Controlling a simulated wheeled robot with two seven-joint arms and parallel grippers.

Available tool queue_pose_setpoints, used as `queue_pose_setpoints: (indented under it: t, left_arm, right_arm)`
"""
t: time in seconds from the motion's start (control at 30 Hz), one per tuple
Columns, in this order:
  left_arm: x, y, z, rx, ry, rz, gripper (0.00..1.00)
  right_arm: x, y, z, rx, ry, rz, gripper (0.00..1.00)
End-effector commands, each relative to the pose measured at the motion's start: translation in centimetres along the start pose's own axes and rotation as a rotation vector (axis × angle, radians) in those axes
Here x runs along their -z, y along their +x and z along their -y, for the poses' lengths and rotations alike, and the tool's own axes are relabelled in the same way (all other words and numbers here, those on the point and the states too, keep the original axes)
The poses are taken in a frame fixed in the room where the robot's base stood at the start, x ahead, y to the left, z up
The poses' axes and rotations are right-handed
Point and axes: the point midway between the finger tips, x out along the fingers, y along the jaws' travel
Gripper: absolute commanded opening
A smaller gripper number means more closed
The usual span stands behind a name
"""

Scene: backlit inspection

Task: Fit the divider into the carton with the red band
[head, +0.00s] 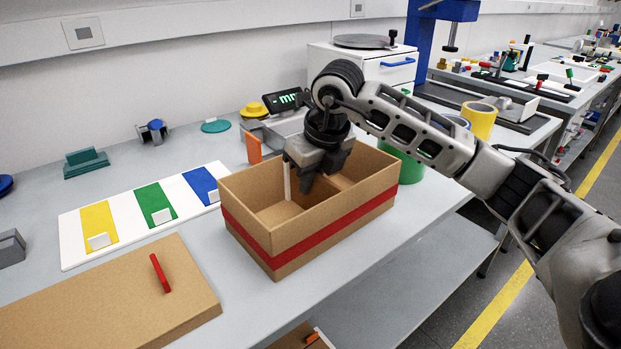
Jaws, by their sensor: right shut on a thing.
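The carton with the red band (330,226) stands open-topped near the front edge of the bench. My right gripper (306,183) points down into the carton's opening, its fingertips below the rim level. My left gripper is out of view.
A flat brown box top (110,300) with a red bar (160,272) lies at front left. A white board (75,252) with yellow, green and blue stripes lies behind it. An orange block (254,149) and a green cylinder (408,168) stand close to the carton.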

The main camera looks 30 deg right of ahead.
Motion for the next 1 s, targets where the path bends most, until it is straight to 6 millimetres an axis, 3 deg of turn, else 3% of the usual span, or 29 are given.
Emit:
queue_pose_setpoints:
  t: [0.23, 0.33, 0.37, 0.73, 0.87, 1.0]
  left_arm:
    - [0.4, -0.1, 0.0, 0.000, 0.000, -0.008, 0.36]
    - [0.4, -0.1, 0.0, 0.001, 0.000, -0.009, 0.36]
    - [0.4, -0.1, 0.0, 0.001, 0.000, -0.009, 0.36]
    - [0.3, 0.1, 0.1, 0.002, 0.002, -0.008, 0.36]
    - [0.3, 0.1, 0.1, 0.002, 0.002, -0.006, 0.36]
    - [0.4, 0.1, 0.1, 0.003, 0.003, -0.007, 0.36]
  right_arm:
    - [0.0, 0.0, 0.0, 0.000, 0.000, -0.001, 0.00]
    - [0.0, 0.0, 0.0, 0.000, 0.000, -0.001, 0.29]
    - [0.0, 0.0, 0.0, 0.000, 0.000, -0.001, 0.32]
    - [0.0, -0.7, 0.0, 0.000, 0.000, 0.000, 0.32]
    - [-0.1, -2.7, 0.0, 0.001, -0.001, 0.004, 0.32]
    - [-0.1, -6.0, 0.0, 0.001, -0.001, 0.007, 0.32]
